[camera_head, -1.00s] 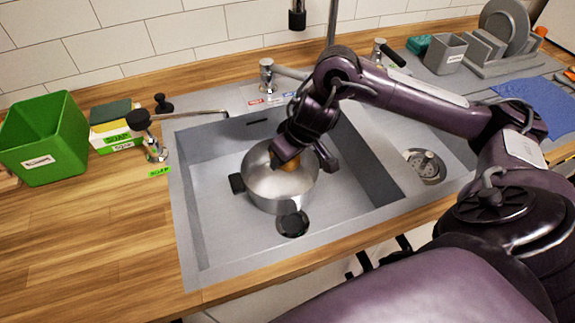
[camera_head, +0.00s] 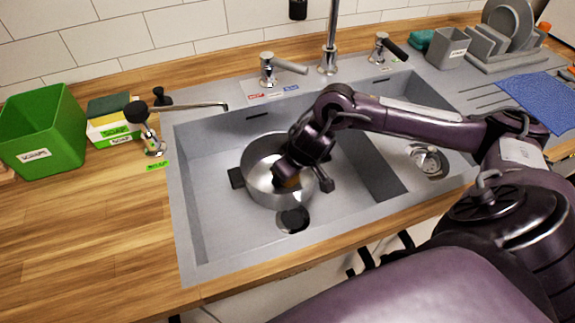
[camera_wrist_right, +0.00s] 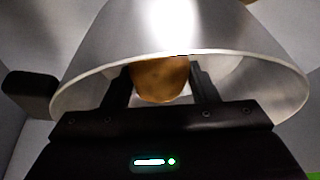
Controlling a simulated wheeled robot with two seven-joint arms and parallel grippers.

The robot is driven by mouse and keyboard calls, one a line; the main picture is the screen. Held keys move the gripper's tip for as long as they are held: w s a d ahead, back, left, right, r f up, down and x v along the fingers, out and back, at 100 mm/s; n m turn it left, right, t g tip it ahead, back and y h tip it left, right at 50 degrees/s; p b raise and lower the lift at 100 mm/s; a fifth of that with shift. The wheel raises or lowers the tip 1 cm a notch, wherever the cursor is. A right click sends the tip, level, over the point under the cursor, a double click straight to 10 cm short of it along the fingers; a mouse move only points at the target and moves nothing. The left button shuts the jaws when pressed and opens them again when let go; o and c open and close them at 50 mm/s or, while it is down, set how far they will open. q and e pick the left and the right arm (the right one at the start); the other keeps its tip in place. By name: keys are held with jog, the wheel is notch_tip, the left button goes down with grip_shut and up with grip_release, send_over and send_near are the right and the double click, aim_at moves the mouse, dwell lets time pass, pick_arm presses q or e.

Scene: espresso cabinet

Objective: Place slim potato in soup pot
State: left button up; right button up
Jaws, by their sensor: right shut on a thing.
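The soup pot (camera_head: 262,187) is a metal pot with dark handles standing in the left sink basin. My right gripper (camera_head: 287,178) reaches down inside its rim. In the right wrist view the gripper (camera_wrist_right: 162,90) is shut on the brown potato (camera_wrist_right: 160,80), with one dark finger on each side of it. The pot's shiny inner wall (camera_wrist_right: 100,92) surrounds it in that view. In the head view only a small part of the potato shows under the gripper. Whether the potato touches the pot's bottom cannot be told. My left gripper is not in view.
The grey sink (camera_head: 208,245) surrounds the pot. Taps (camera_head: 270,70) stand behind it, and a soap dispenser (camera_head: 150,135) at its left. A green bin (camera_head: 42,130) and sponges (camera_head: 112,120) are at the left. A dish rack (camera_head: 500,55) is at the far right.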

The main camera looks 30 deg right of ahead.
jog(key=o, duration=1)
jog(key=p+v, duration=0.2)
jog(key=v, duration=1)
jog(key=shift+r, duration=0.1)
